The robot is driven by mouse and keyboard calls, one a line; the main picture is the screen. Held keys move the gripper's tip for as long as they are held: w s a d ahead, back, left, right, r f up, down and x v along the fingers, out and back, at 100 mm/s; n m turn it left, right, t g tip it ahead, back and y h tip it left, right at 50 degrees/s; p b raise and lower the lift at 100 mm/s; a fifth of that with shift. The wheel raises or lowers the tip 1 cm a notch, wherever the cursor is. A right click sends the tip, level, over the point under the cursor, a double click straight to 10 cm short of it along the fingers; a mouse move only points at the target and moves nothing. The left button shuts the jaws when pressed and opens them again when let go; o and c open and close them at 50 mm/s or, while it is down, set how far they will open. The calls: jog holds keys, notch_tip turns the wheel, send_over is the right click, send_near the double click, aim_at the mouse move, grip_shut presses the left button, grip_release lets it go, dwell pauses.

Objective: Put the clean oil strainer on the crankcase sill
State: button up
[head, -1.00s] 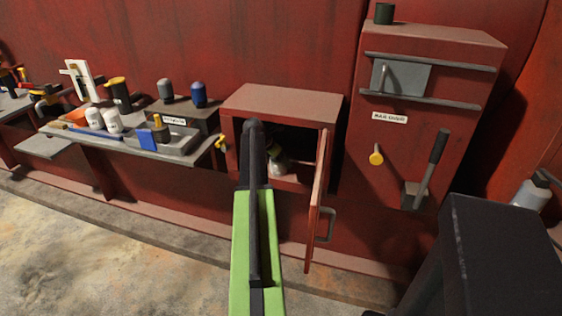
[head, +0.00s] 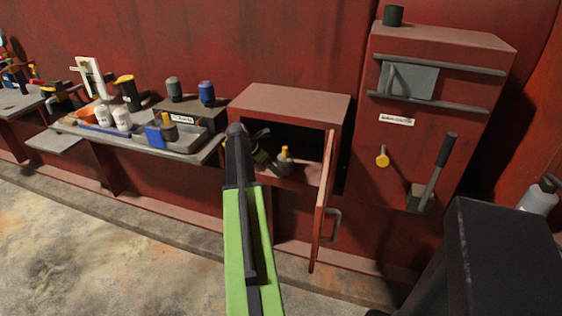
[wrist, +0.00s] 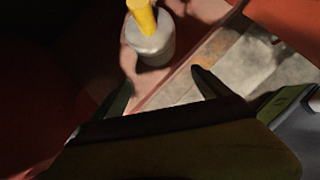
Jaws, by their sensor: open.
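A light grey cylinder with a yellow handle, which looks like the clean oil strainer (head: 284,158), stands upright inside the open red crankcase box. It shows large at the top of the wrist view (wrist: 150,42), on a reddish ledge that appears to be the crankcase sill (wrist: 122,62). In the head view the sill (head: 297,182) runs along the bottom of the opening. My gripper (head: 266,160) is inside the opening, just left of the strainer. In the wrist view my gripper (wrist: 160,88) has its fingers apart, with nothing between them, and the strainer stands beyond them.
The box's hinged door (head: 324,205) stands open on the right, close to my arm. A bench tray (head: 188,146) on the left holds a dark piece with a yellow handle. A red cabinet (head: 430,110) with a lever stands to the right. The floor in front is clear.

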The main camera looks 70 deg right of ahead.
jog(key=a, duration=0.1)
jog(key=w+a, duration=0.1)
jog(key=shift+w+a, duration=0.3)
jog(key=w+a+f+m+t+y, duration=0.1)
jog(key=w+a+m, duration=0.1)
jog(key=w+a, duration=0.75)
jog(key=w+a+f+m+t+y, duration=0.15)
jog(key=w+a, duration=0.25)
jog(key=a, duration=1)
jog(key=w+a+m+t, duration=0.1)
jog(key=w+a+m, duration=0.1)
jog(key=w+a, duration=0.7)
jog(key=s+a+m+y, duration=0.1)
jog(key=a+m, duration=0.2)
jog(key=a, duration=1.5)
jog(key=s+a+f+m+y, duration=0.1)
jog(key=s+a+m+y, duration=0.1)
jog(key=a, duration=1.6)
jog(key=shift+a+m, duration=0.35)
jog(key=shift+m, duration=0.3)
